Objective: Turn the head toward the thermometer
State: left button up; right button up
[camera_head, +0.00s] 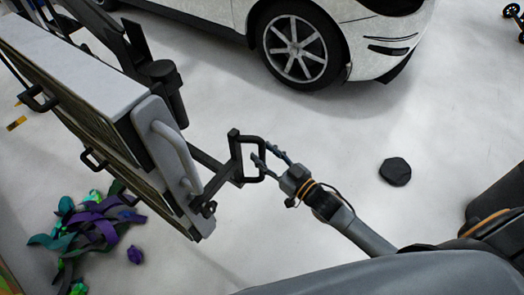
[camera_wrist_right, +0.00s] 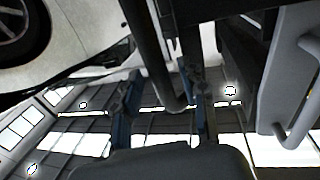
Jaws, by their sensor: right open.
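I cannot make out a thermometer in either view. My right gripper (camera_head: 270,158) is open in the middle of the head view, beside a black loop handle (camera_head: 234,158) on the end of a large grey rack. In the right wrist view, the two fingers of my right gripper (camera_wrist_right: 162,105) are apart. The black bar of the handle (camera_wrist_right: 152,62) shows between them; I cannot tell whether they touch it. My left gripper is not in view.
The grey rack (camera_head: 70,68) fills the upper left, with a light grey handle (camera_head: 178,150) on its end. Purple and green scraps (camera_head: 95,225) lie below it. A white car (camera_head: 340,30) stands at the back. A dark lump (camera_head: 396,171) lies on otherwise clear floor at right.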

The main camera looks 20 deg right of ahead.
jog(key=shift+w+a, duration=0.3)
jog(key=shift+w, duration=0.35)
grip_shut()
